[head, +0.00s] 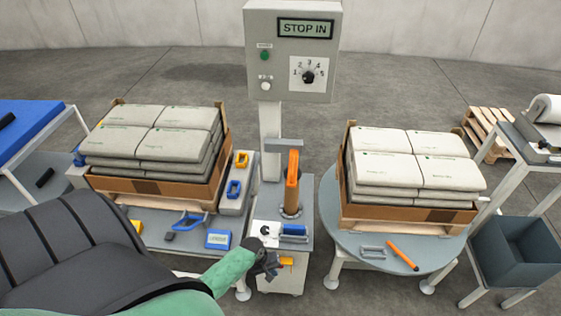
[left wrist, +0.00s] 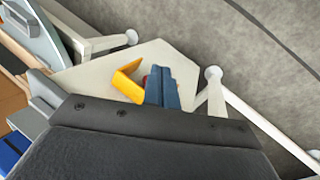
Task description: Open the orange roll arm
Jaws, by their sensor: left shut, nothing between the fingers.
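The orange arm (head: 292,168) stands upright on the grey cabinet top below the control box, beside a short brown roll (head: 291,201). A grey bar meets its top. My left gripper (head: 273,268) is low at the cabinet's front, below and left of the orange arm and apart from it. Its fingers, also seen in the left wrist view (left wrist: 158,72), are shut and empty. Just beside them is a yellow handle (head: 287,262) on the cabinet front, which shows as a bent yellow piece in the left wrist view (left wrist: 128,82). I cannot tell whether the fingers touch it.
A control box (head: 292,50) reading STOP IN stands on a post behind. Stacks of sacks in cartons flank the cabinet, left (head: 155,142) and right (head: 415,160). An orange marker (head: 403,255) lies on the round right table (head: 345,240). A blue-handled tool (head: 293,231) lies on the cabinet.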

